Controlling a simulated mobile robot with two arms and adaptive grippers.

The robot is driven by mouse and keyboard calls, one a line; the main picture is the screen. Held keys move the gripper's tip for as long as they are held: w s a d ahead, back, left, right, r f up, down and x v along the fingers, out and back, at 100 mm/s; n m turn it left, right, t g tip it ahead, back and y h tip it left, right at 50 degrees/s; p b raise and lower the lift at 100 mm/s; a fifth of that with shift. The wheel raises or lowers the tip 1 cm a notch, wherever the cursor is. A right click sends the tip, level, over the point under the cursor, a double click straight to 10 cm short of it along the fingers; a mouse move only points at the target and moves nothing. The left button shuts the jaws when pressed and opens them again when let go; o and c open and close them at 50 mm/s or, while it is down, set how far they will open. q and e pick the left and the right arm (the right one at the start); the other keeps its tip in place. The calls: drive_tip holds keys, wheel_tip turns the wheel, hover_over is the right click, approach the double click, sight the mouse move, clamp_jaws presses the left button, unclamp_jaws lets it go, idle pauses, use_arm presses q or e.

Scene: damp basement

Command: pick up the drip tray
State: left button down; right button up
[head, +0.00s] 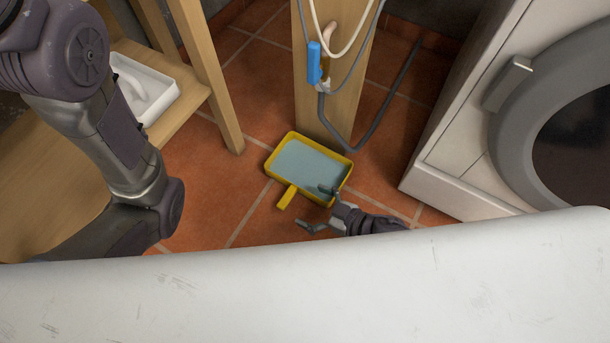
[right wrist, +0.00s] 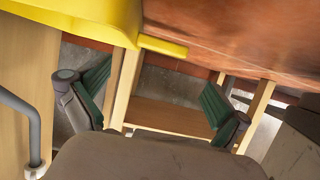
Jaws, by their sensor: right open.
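The drip tray (head: 291,141) is a shallow yellow rectangle on the tiled floor. A flat blue-grey surface that looks like water fills it. Its short yellow handle (head: 287,197) sticks out from the near left side. My right gripper (head: 317,209) is at the tray's near right side, with its fingers apart and empty; one finger overlaps the tray's near edge in the head view. In the right wrist view the tray (right wrist: 85,18) and its handle (right wrist: 163,46) show at the top, beyond the open fingers (right wrist: 155,97). My left arm shows, but its gripper does not.
A wooden post (head: 342,90) with hoses and a blue-handled valve (head: 314,63) stands just behind the tray. A white washing machine (head: 455,150) is at right. A wooden bench (head: 55,180) bearing a white basin (head: 160,90) is at left. Bare tiles lie left of the tray.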

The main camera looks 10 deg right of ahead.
sight(286, 196)
drive_tip(key=b+x, duration=0.1)
drive_tip(key=x, duration=0.2)
drive_tip(key=shift+f, duration=0.15)
drive_tip(key=b+x, duration=0.3)
drive_tip(key=x, duration=0.1)
drive_tip(key=shift+w+a+f+b, duration=0.2)
drive_tip(key=shift+a+f+b, duration=0.05)
drive_tip(key=shift+f+b, duration=0.15)
drive_tip(key=shift+w+a, duration=0.15)
drive_tip(key=shift+a, duration=0.05)
drive_tip(key=shift+r, duration=0.15)
drive_tip(key=c, duration=1.4)
